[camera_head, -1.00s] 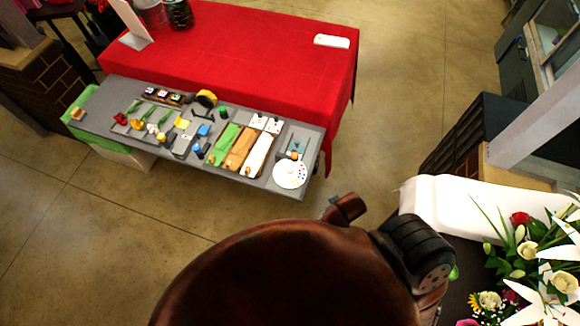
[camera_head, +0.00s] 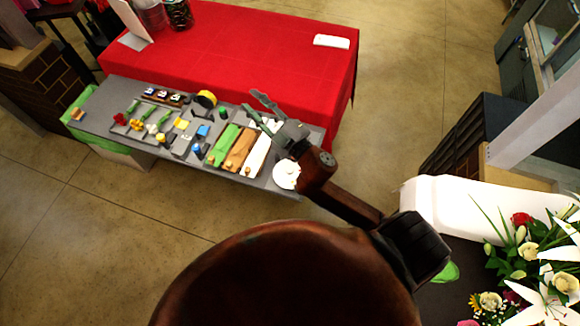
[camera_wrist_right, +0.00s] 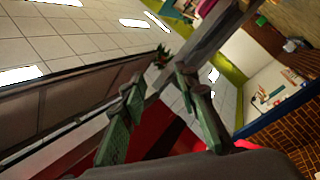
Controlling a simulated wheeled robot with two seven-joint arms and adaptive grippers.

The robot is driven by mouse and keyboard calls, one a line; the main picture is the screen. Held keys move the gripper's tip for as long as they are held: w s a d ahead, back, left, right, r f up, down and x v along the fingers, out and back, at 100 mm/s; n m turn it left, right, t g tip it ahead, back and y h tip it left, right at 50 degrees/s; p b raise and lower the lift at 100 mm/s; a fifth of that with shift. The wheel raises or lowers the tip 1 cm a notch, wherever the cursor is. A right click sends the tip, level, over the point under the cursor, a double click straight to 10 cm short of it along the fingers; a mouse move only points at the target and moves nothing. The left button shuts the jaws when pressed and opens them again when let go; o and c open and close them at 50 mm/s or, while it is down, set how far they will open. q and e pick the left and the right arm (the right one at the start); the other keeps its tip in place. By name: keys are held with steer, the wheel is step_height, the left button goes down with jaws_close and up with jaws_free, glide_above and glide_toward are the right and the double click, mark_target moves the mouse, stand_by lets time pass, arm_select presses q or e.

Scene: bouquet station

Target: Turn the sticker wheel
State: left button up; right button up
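The sticker wheel (camera_head: 286,176) is a white disc at the right end of the grey workboard (camera_head: 225,172). In the head view my right forearm and wrist cover its right part, and the coloured dots on it are hard to make out. My right gripper (camera_head: 257,105) is above the right end of the board, its fingers spread and pointing up and left, with nothing between them. In the right wrist view the two green-grey fingers (camera_wrist_right: 160,110) stand apart and empty; the wheel does not show there. My left gripper is not in view.
Green, brown and white rolls (camera_head: 240,148) lie on the board left of the wheel, with flowers and small tools further left. A red-clothed table (camera_head: 200,45) stands behind, with a white object (camera_head: 332,41) on it. A bouquet (camera_head: 535,255) is at the lower right.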

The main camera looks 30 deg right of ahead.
steer(key=s+a+r+n+g+y, duration=0.2)
steer(key=a+n+g+y, duration=0.1)
steer(key=a+n+y, duration=0.3)
steer(key=s+a+r+n+g+y, duration=0.2)
steer(key=a+r+n+y, duration=0.1)
steer(key=a+n+y, duration=0.4)
steer(key=s+a+f+n+g, duration=0.2)
steer(key=s+a+n+g, duration=0.1)
steer(key=a+n+g, duration=0.25)
steer(key=n+g+h, duration=0.8)
steer(key=g+h, duration=0.1)
steer(key=h, duration=0.9)
glide_above(290, 169)
steer(key=shift+m, duration=0.25)
step_height(290, 169, down, 24)
steer(key=shift+d+f, duration=0.2)
steer(key=shift+f, duration=0.25)
steer(key=f, duration=0.3)
steer(key=f+p, duration=0.1)
steer(key=f, duration=0.2)
steer(key=shift+a+f, duration=0.2)
steer(key=shift+f, duration=0.2)
